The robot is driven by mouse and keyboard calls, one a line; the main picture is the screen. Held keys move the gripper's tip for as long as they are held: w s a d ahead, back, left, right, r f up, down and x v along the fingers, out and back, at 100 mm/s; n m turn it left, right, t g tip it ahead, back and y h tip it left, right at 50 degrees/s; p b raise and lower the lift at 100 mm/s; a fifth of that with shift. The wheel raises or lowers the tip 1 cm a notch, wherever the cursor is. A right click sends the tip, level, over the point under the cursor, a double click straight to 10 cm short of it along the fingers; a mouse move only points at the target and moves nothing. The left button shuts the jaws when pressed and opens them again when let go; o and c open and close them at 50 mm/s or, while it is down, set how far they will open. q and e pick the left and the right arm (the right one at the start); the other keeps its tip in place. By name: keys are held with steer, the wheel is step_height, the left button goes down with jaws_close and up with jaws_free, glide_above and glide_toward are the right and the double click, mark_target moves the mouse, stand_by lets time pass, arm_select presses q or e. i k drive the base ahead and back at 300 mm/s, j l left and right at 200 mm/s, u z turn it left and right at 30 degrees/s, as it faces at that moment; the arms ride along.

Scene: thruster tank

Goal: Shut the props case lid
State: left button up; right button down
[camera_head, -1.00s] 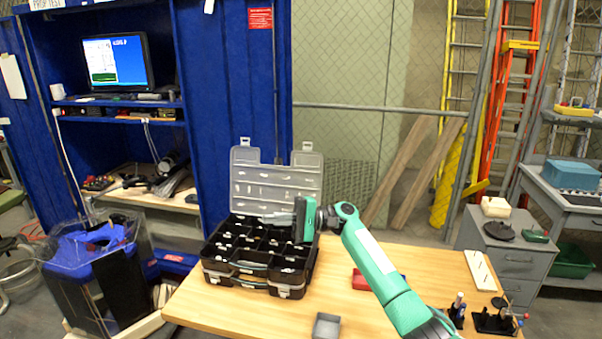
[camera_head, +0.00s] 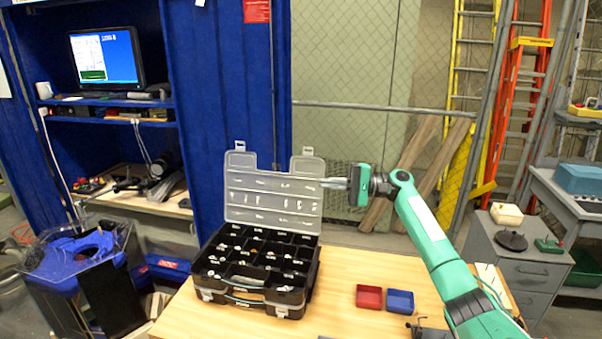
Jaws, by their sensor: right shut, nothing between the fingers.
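The props case (camera_head: 243,299) is a black case with several compartments holding small parts, standing on the left part of the wooden table. Its clear lid (camera_head: 272,203) stands open, raised at the back and leaning slightly away. My right gripper (camera_head: 326,183) is shut and empty, its fingers pointing left at the lid's upper right edge. Whether the fingertips touch the lid or are in front of or behind it, I cannot tell. My left gripper is not in view.
A red bin (camera_head: 369,297) and a blue bin (camera_head: 400,301) sit on the table (camera_head: 340,271) right of the case. Grey drawers (camera_head: 508,265) stand at the right. A blue cabinet (camera_head: 228,80) is behind the case. Table between case and bins is clear.

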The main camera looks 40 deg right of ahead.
mark_target(292, 201)
steer(key=i+l, duration=0.6)
steer(key=l, duration=0.15)
steer(key=i+l, duration=0.65)
steer(key=l, duration=0.1)
